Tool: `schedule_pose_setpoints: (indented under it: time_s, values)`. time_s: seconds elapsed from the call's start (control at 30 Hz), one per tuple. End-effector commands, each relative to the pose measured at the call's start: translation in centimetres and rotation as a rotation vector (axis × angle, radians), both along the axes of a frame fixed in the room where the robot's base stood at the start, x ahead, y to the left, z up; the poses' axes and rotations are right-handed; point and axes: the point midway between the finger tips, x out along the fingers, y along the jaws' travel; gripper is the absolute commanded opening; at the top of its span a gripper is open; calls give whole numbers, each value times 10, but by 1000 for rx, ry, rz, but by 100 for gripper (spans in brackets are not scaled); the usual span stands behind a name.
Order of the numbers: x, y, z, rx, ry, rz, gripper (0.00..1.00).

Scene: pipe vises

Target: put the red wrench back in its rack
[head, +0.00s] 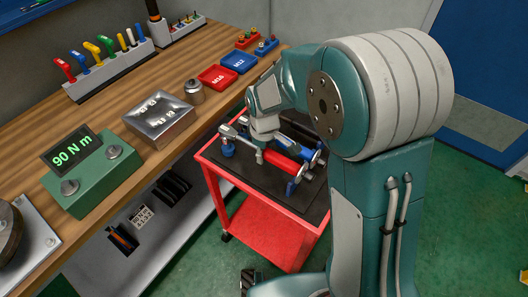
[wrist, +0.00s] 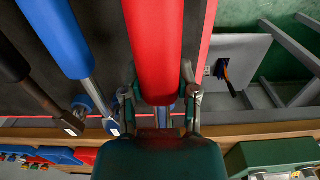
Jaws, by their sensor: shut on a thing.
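The red wrench (head: 283,162) is over the black top of the red cart, its thick red handle pointing right. In the wrist view the red handle (wrist: 154,45) runs straight between the fingers, with a metal shaft beyond. My gripper (head: 260,156) is shut on the wrench near the shaft end of the handle; both fingers show in the wrist view (wrist: 161,100). A blue-handled wrench (wrist: 62,38) and a dark-handled one (wrist: 12,62) lie alongside, to the left there. Blue supports, one at the near side (head: 293,187), look like the rack. I cannot tell whether the red wrench touches them.
The red cart (head: 213,180) stands against the wooden bench (head: 115,100). The bench holds a green box reading 90 N m (head: 95,175), a metal box (head: 158,118), red and blue trays (head: 218,77) and a screwdriver rack (head: 110,70). Green floor is free at the right.

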Motion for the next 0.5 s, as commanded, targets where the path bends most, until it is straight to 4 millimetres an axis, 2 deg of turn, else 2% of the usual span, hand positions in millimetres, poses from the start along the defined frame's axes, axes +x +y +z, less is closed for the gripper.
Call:
schedule_pose_setpoints:
  time_s: [0.5]
  values:
    - [0,0,-6,0,-1,0,0]
